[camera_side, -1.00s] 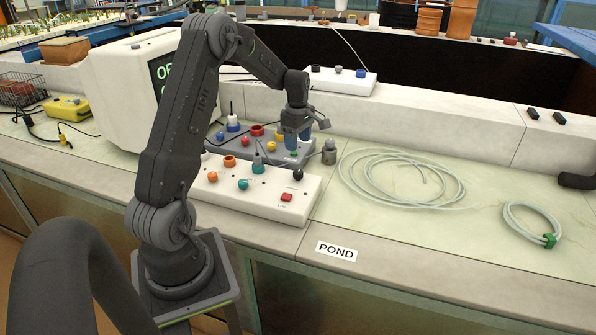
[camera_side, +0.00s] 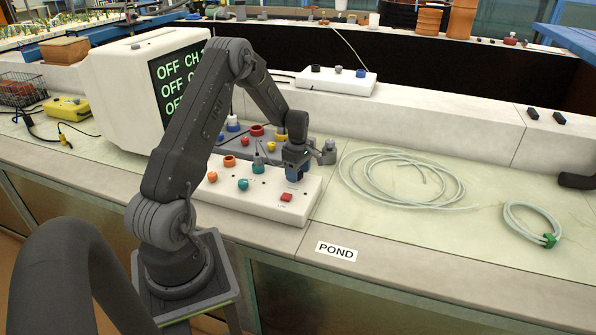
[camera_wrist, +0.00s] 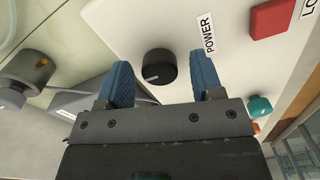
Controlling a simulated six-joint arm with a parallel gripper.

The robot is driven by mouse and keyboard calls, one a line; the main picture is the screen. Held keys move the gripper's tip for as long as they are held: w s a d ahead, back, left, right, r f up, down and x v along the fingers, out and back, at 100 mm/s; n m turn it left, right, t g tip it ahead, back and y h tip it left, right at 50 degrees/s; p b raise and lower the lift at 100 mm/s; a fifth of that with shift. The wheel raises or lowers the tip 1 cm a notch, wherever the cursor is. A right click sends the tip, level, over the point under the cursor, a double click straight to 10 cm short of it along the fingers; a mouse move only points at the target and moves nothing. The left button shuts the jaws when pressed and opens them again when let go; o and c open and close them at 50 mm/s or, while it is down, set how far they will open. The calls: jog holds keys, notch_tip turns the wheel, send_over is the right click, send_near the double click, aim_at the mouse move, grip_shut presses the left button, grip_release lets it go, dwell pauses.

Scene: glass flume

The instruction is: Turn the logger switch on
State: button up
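A white panel (camera_side: 225,197) lies on the bench. A red square switch (camera_side: 287,197) sits near its right end; in the wrist view the red switch (camera_wrist: 272,17) is at top right beside a cut-off label starting "LO". A black round knob (camera_wrist: 160,67) with a white pointer line is next to a "POWER" label (camera_wrist: 208,34). My gripper (camera_side: 296,176) is low over the panel's right end, behind the red switch. In the wrist view its two blue fingers (camera_wrist: 160,75) are apart, one on each side of the knob, with visible gaps. Contact cannot be told.
A white monitor (camera_side: 118,90) shows several green "OFF" lines, partly behind my arm. Orange and teal knobs (camera_side: 243,184) sit left on the panel. A grey panel (camera_side: 318,152) is behind. Coiled tubing (camera_side: 400,180) lies right; the bench front near the "POND" label (camera_side: 336,251) is clear.

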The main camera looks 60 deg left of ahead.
jog(key=c, duration=0.9)
jog(key=shift+m, duration=0.3)
jog(key=m, duration=1.3)
jog(key=shift+m, duration=2.1)
